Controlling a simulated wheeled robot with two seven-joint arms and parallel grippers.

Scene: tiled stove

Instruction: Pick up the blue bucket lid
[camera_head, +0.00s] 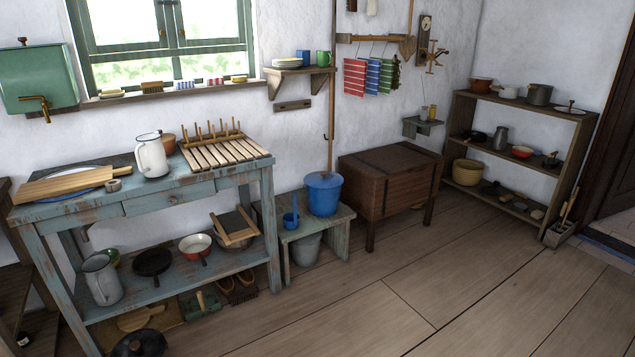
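A blue bucket (323,199) stands upright on a low worn blue-grey bench, left of the wooden chest. Its blue lid (323,179) rests on top, with a small knob in the middle. A blue ladle (291,211) is on the same bench, just left of the bucket. Neither of my grippers shows in the head view.
The low bench (336,222) has a grey bucket (306,249) under it. A blue-grey worktable (158,201) with crockery stands to the left. A brown chest (391,178) stands close on the right. The plank floor (430,290) in front is clear.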

